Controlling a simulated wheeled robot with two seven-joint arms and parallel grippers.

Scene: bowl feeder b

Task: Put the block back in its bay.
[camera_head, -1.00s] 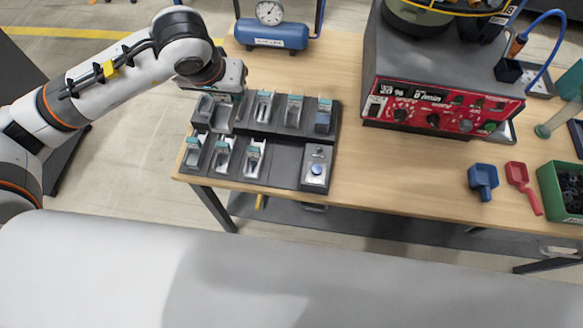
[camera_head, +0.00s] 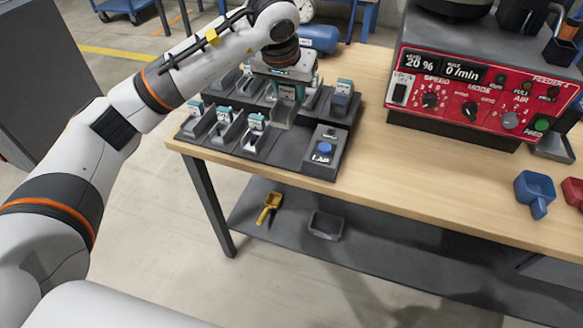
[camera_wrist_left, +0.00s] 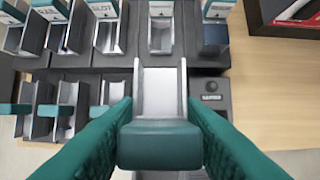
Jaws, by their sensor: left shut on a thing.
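My left gripper (camera_head: 286,90) is above the dark rack (camera_head: 293,157), over its middle right. In the left wrist view its two green fingers (camera_wrist_left: 160,125) are shut on a block (camera_wrist_left: 160,92), a grey metal channel with a teal end. In the head view the held block (camera_head: 282,112) hangs below the gripper in front of the back row. The rack has two stepped rows of bays, several holding similar teal-topped blocks. My right gripper is not in view.
A box with a blue button (camera_head: 325,147) fills the rack's front right corner. A red-fronted feeder controller (camera_head: 478,93) stands to the right, with bare tabletop (camera_head: 400,165) between. A blue scoop (camera_head: 535,190) lies further right. A blue tank (camera_head: 318,38) is behind.

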